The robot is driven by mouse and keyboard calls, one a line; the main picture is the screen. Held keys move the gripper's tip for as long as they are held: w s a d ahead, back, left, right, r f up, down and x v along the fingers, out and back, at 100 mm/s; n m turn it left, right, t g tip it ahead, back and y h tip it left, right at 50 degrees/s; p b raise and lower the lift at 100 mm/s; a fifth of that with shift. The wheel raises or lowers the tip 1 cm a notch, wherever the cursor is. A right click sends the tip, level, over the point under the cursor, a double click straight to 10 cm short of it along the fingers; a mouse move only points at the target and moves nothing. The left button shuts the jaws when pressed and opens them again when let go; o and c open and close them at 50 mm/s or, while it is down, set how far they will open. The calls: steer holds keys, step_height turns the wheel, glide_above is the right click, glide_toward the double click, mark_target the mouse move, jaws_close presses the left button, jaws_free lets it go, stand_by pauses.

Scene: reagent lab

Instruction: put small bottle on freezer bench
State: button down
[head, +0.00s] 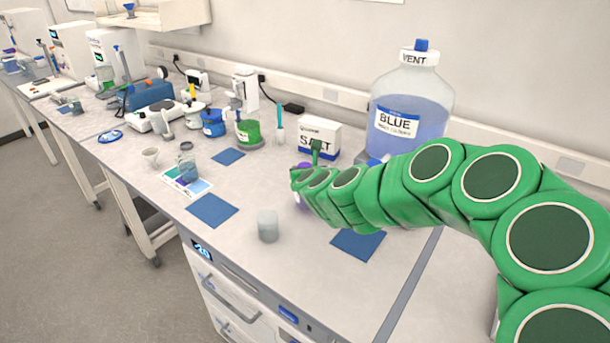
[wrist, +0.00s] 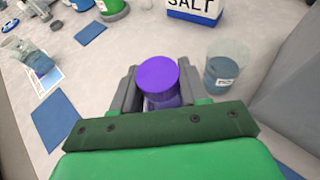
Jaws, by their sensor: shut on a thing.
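The small bottle with a purple cap (wrist: 157,74) sits between the two grey fingers of my gripper (wrist: 157,90), which is shut on it. In the head view only a purple sliver of the small bottle (head: 301,200) shows beside my green arm. Its lower part is hidden, and I cannot tell whether it touches the bench. The freezer bench (head: 290,275) is the light top above drawers with a "-20" display (head: 201,249). My gripper is over this bench top.
A salt box (head: 318,137) and a large blue bottle (head: 408,105) stand behind. A beaker of blue liquid (wrist: 226,72) is right of my gripper. Blue mats (head: 212,210) lie on the bench, with bare room between them.

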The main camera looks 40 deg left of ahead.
steer(key=shift+f, duration=0.6)
steer(key=shift+f, duration=0.1)
steer(key=c, duration=0.6)
jaws_free()
steer(key=v, duration=1.2)
